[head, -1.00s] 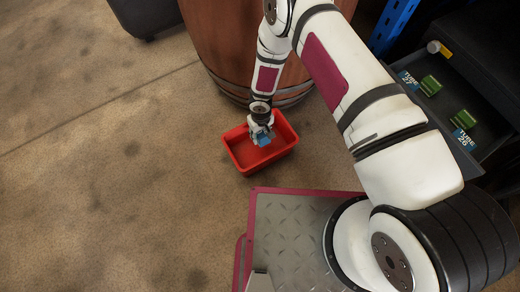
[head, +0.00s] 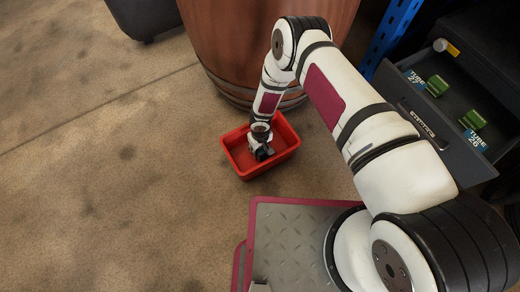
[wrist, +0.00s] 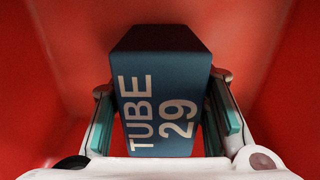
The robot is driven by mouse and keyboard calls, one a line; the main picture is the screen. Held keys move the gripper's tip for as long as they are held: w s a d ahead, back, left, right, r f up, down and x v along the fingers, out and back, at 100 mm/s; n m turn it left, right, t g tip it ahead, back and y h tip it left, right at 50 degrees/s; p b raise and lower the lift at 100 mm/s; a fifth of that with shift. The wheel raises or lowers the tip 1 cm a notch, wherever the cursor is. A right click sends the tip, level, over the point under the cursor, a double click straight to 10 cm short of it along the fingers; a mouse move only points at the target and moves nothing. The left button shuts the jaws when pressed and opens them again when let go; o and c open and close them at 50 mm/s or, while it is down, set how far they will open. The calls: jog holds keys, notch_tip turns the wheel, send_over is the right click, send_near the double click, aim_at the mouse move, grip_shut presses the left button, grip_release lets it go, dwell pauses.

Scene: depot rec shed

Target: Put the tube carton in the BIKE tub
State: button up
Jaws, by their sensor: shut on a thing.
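The tube carton (wrist: 160,100) is dark blue with "TUBE 29" in white letters, seen in the wrist view. My gripper (head: 264,154) is shut on it, with a teal finger pad at each side. The red tub (head: 236,161) stands on the floor in the head view; no BIKE lettering shows. Its red walls (wrist: 70,60) surround the carton and gripper in the wrist view. My gripper reaches down into the tub. In the head view the carton is hard to make out, and whether it touches the tub floor cannot be told.
A wooden barrel (head: 255,45) stands just behind the tub. At right, a dark open drawer (head: 425,122) holds green blocks by blue labels "TUBE 27" and "TUBE 26", and a yellow-ended roll (head: 446,47). A blue post (head: 392,35) rises beside it. Floor to the left is clear.

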jog(key=shift+f, duration=0.1)
jog(key=o, duration=1.2)
jog(key=shift+o, duration=0.2)
notch_tip(320, 180, up, 12)
jog(key=p, duration=0.5)
jog(key=shift+r, duration=0.2)
